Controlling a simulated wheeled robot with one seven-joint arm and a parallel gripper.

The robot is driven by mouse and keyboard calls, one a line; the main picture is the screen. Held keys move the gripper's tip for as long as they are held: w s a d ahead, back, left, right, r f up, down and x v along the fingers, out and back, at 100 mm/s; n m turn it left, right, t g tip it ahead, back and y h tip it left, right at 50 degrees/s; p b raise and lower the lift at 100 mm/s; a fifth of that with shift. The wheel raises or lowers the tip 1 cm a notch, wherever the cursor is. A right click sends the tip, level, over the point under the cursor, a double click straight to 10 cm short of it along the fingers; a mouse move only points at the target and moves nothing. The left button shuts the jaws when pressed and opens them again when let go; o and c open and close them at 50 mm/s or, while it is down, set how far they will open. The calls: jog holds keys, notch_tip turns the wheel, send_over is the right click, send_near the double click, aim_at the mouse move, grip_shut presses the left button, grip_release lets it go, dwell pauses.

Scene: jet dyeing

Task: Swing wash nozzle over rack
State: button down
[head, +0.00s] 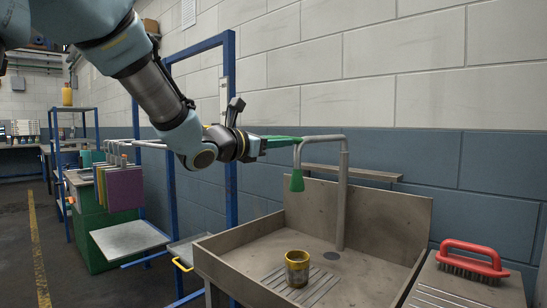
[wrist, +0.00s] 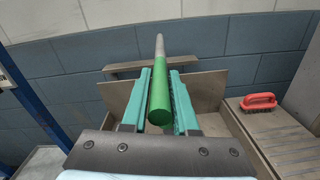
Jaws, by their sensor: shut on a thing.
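The wash nozzle (head: 297,182) is a green tip on a bent grey spout (head: 318,138). My gripper (head: 282,142) reaches in from the left at the spout's bend. In the wrist view, the green nozzle (wrist: 160,105) lies between the two teal fingers of my gripper (wrist: 160,75), which is shut on it. The nozzle hangs over the left part of the sink. A slatted rack (head: 322,286) lies in the sink basin below, with a brown, yellow-rimmed cup (head: 297,270) on it.
The metal sink (head: 390,222) has a tall back panel and raised sides. A red-handled brush (head: 470,262) rests on the right-hand counter. A blue frame (head: 231,130) stands behind my arm. Coloured panels (head: 123,188) hang at the left. A wall shelf (head: 352,172) is behind the pipe.

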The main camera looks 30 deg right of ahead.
jog(key=shift+s+d+f+t+b, duration=0.1)
jog(key=shift+s+d+t+b, duration=0.2)
jog(key=shift+s+b, duration=0.25)
jog(key=shift+s, duration=0.15)
jog(key=c, duration=0.7)
grip_release()
jog(key=b+v, duration=0.1)
jog(key=v, duration=1)
jog(key=shift+r, duration=0.25)
jog(key=shift+d, duration=0.1)
